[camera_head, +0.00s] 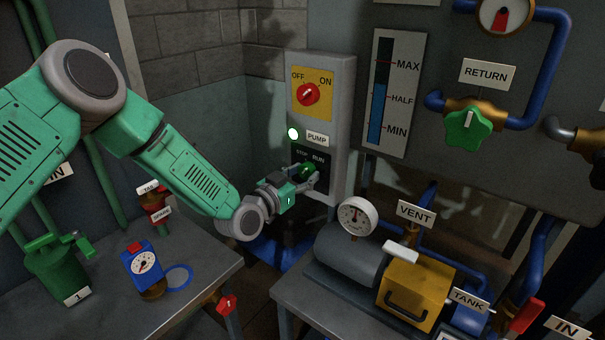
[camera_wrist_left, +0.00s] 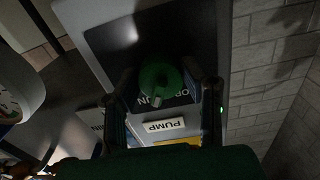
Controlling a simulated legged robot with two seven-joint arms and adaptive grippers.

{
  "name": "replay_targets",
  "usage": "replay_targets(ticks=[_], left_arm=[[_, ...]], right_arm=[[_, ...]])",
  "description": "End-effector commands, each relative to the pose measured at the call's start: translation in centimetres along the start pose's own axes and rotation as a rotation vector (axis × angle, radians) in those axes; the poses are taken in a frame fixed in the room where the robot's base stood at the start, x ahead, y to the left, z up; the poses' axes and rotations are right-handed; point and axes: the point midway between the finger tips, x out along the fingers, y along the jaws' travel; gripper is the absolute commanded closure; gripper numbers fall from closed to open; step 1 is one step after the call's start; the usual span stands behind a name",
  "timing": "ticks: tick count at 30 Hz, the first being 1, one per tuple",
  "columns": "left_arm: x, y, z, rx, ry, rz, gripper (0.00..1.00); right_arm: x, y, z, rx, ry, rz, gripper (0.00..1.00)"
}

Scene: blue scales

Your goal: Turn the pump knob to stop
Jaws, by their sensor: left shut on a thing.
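The green pump knob (camera_head: 309,169) sits on the black STOP/RUN plate (camera_head: 299,155) of the grey control panel. My left gripper (camera_head: 307,178) reaches it from the left and is shut on the knob, with its fingers partly hiding it. In the left wrist view the round green knob (camera_wrist_left: 160,77) lies between the two dark fingers of my left gripper (camera_wrist_left: 163,88). The PUMP label (camera_head: 317,138) is above the plate, beside a lit pale green lamp (camera_head: 293,133). My right gripper is not in view.
A red OFF/ON switch (camera_head: 308,93) is higher on the panel. A level gauge (camera_head: 391,92) and a green RETURN valve (camera_head: 468,127) are to the right. A grey tank (camera_head: 350,255) and yellow box (camera_head: 416,292) stand on the front right table.

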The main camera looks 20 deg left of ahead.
Motion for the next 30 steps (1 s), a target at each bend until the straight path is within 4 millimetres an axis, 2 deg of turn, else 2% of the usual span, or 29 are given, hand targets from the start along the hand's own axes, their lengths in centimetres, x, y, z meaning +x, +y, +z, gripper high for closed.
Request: replay_targets(ticks=[1,11,30], left_arm=[[0.2,-0.4,-0.6,0.0,0.013,-0.01,0.93],[0.2,-0.5,-0.6,-0.11,0.018,-0.012,0.93],[0.2,-0.9,-0.5,-0.682,0.026,-0.011,0.93]], right_arm=[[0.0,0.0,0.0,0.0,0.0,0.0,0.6],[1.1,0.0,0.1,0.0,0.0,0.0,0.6],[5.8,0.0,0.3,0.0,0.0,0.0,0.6]])
